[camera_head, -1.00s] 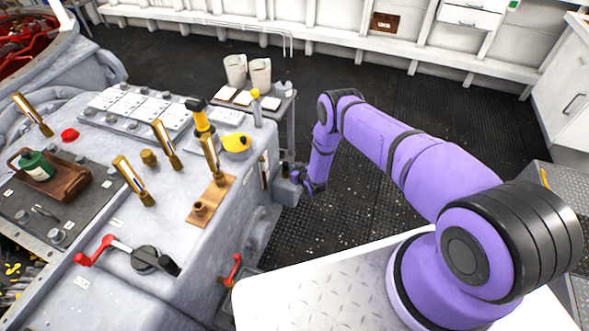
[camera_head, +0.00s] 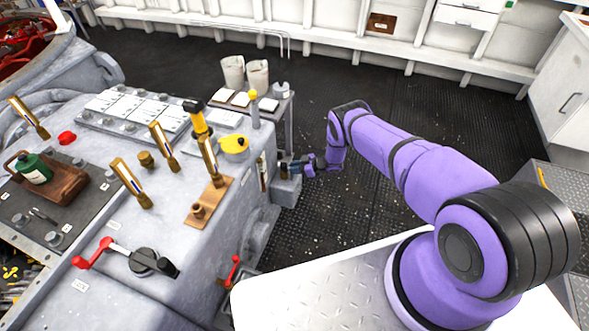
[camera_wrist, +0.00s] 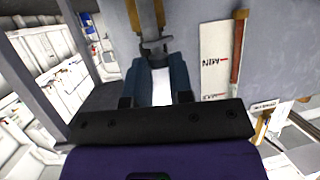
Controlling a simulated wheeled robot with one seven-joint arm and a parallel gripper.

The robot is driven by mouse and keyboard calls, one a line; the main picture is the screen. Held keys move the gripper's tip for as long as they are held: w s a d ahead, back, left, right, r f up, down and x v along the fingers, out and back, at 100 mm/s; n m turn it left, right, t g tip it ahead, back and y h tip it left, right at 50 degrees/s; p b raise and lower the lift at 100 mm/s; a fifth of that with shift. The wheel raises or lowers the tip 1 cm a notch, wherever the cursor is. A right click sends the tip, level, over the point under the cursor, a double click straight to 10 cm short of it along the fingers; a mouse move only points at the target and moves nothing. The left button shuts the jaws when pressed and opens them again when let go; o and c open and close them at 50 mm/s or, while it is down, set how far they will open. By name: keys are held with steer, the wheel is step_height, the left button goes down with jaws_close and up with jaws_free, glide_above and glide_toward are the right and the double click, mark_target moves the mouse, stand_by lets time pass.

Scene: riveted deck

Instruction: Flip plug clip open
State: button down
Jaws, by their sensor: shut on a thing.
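The plug clip (camera_wrist: 153,43) shows in the wrist view as a dark metal piece below a brass-edged fitting (camera_wrist: 146,14) on the grey console side. My gripper (camera_wrist: 157,62) has its two blue-grey fingers close together at the clip's lower end, shut on it. The fingertips partly hide the clip, so its exact angle is hard to tell. In the head view my gripper (camera_head: 288,167) is small, beside the console's right face; the clip cannot be made out there.
The grey console (camera_head: 225,225) carries several brass levers and a yellow pot (camera_head: 235,143). A white gauge label marked MIN (camera_wrist: 214,60) is right of the clip in the wrist view. A small table (camera_head: 272,107) with white containers stands behind.

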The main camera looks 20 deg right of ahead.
steer(key=shift+w+d+n+g+y, duration=0.15)
steer(key=shift+n+g+y, duration=0.45)
steer(key=shift+n+g, duration=1.15)
steer(key=shift+w+n+g, duration=0.1)
steer(key=shift+n+g, duration=0.35)
steer(key=shift+g, duration=0.2)
steer(key=c, duration=1)
jaws_free()
steer(key=shift+c, duration=0.2)
steer(key=w+v, duration=0.1)
steer(key=v, duration=0.9)
steer(key=shift+s+d, duration=0.35)
steer(key=shift+s, duration=0.2)
